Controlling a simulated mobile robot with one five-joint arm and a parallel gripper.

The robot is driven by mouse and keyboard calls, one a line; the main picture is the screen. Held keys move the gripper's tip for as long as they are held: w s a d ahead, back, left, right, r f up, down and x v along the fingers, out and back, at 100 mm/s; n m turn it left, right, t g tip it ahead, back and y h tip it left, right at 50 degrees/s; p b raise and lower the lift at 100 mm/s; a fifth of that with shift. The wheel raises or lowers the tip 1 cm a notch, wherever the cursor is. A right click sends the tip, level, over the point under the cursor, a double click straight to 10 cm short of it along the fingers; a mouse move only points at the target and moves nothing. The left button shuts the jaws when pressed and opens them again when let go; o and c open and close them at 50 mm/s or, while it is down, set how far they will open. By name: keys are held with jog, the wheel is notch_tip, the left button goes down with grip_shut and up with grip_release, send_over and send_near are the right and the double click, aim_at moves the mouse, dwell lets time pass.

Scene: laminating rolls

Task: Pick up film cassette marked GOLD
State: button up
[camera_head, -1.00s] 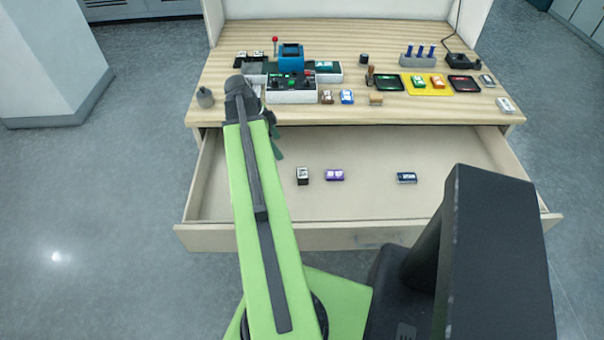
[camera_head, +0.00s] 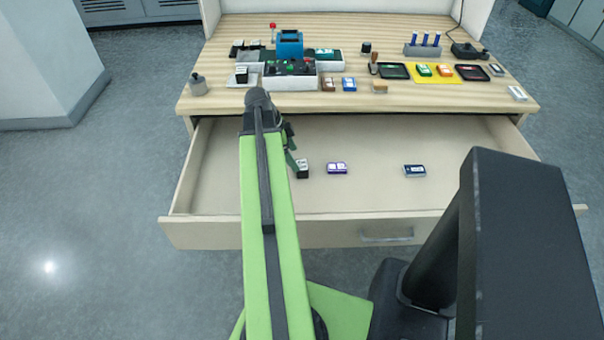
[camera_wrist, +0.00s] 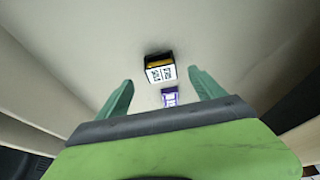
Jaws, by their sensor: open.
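A small dark cassette with a white label (camera_head: 302,168) lies in the open drawer. In the wrist view this cassette (camera_wrist: 160,69) lies ahead, between the lines of the fingers, with a yellow-orange strip on its far side. Its label lettering is too small to read surely, so I cannot confirm GOLD. My gripper (camera_wrist: 160,80) is open and empty, with green fingers spread either side. In the head view my gripper (camera_head: 293,160) hangs over the drawer right beside the cassette, partly hidden by my arm. A purple cassette (camera_head: 337,168) lies just to its right.
A dark blue cassette (camera_head: 414,171) lies further right in the drawer (camera_head: 370,205). The drawer walls enclose the area; its right floor is mostly clear. Above, the wooden worktop (camera_head: 220,100) holds a blue machine (camera_head: 290,45), a yellow mat (camera_head: 434,81) and several small items.

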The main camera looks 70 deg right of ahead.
aim_at(300, 164)
jog(key=b+x, duration=0.5)
jog(key=shift+s+d+f, duration=0.1)
jog(key=shift+s+d, duration=0.05)
jog(key=shift+d, duration=0.05)
jog(key=shift+r, duration=0.2)
jog(key=c, duration=1.5)
jog(key=shift+c, duration=0.2)
jog(key=shift+r+p, duration=0.1)
jog(key=shift+p, duration=0.25)
jog(key=r+p, duration=0.3)
jog(key=s+r+p, duration=0.1)
jog(key=r+p, duration=0.1)
jog(key=shift+d+r, duration=0.15)
jog(key=shift+d, duration=0.05)
jog(key=s+d+r+p, duration=0.4)
jog(key=s+r+p, duration=0.1)
jog(key=s, duration=0.5)
jog(key=shift+r+p, duration=0.25)
jog(key=shift+p, duration=0.15)
